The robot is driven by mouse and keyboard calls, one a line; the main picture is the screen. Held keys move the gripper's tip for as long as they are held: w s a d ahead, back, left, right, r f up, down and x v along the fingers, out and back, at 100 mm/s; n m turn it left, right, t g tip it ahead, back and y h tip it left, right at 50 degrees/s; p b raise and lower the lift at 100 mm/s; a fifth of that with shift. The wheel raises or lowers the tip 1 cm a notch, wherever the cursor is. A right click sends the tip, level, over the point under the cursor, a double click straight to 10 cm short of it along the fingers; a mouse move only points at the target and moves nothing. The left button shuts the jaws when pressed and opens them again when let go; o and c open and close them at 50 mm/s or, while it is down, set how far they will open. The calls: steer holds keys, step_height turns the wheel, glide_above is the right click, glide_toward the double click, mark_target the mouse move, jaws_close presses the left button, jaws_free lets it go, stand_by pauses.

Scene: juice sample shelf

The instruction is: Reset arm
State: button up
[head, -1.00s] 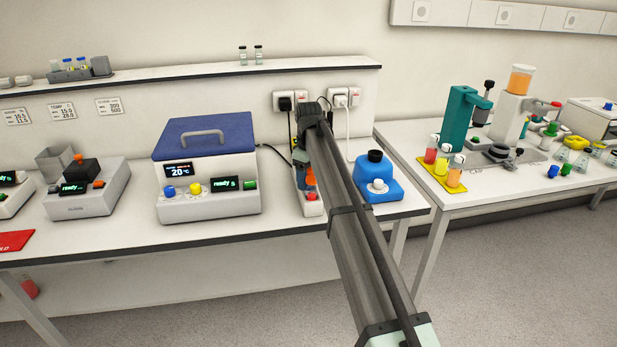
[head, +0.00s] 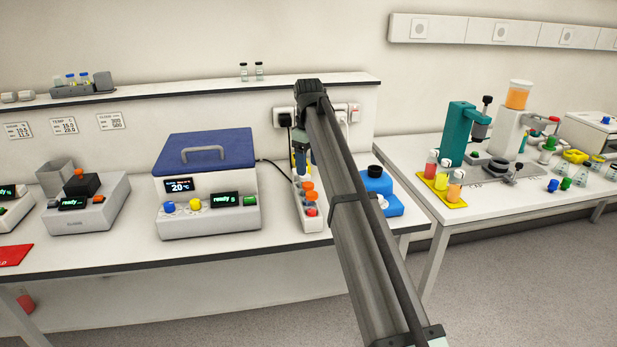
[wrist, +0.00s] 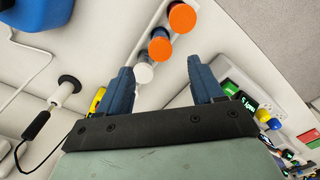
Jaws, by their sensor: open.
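My gripper (wrist: 160,66) is open in the wrist view, with its two dark blue fingers apart and nothing between them. In the head view my gripper (head: 302,160) hangs above the back end of a narrow white rack (head: 311,224), largely hidden by my arm. The rack holds vials with orange caps (head: 307,187). In the wrist view the orange-capped vials (wrist: 182,17) and a white-capped one (wrist: 143,73) stand in a row beyond the fingertips, apart from them.
A blue-lidded device (head: 206,150) stands left of the rack, and a blue bottle-like device (head: 376,186) right of it. A shelf (head: 190,91) runs behind. Sockets with plugs (head: 284,119) are on the wall. The right table (head: 490,202) holds a yellow tray (head: 440,188) and other equipment.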

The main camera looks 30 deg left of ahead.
steer(key=shift+r, duration=1.55)
